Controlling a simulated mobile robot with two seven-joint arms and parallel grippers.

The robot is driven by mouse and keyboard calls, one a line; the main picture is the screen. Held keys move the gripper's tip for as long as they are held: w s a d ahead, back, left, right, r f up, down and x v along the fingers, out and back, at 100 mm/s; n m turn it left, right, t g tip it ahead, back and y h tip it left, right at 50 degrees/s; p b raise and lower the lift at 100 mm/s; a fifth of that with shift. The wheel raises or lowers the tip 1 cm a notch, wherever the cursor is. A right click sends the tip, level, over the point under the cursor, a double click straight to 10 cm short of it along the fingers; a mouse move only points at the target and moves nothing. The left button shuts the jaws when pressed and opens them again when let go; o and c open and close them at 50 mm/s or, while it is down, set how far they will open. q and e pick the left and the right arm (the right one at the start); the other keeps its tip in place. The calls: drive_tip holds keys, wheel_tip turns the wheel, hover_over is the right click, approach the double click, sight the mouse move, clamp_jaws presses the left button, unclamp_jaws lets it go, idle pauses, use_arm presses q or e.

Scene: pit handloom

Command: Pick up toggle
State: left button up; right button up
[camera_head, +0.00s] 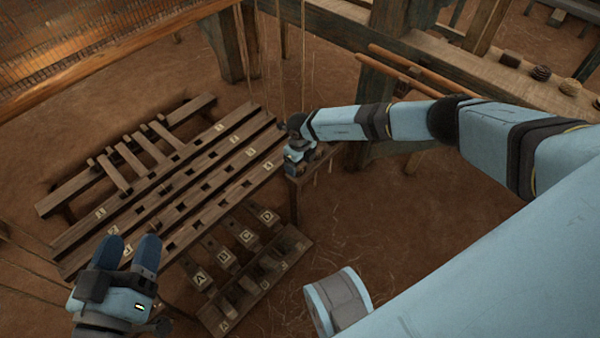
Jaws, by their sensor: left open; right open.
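I cannot pick out the toggle with certainty. My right gripper (300,160) is low over a small wooden post top (318,160) at the right end of the slotted wooden rack (75,236). Its fingers are small and dark here, and anything between them is hidden. My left gripper (128,250) is at the lower left, over the rack's near left end. Several wooden pieces lettered A to D (246,237) lie in front of the rack, by a lettered slotted board (292,243).
Wooden crosspieces lie over a rail (58,203) behind the rack. Thin cords (303,50) hang near my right gripper. A loom beam (90,62) is at the upper left. A ledge (480,72) at the upper right holds small round items. The earth floor (120,90) is open between.

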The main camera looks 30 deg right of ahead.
sight(300, 166)
wheel_tip(300, 166, down, 3)
drive_tip(key=shift+b, duration=0.4)
drive_tip(key=c, duration=1)
drive_tip(key=shift+r, duration=0.15)
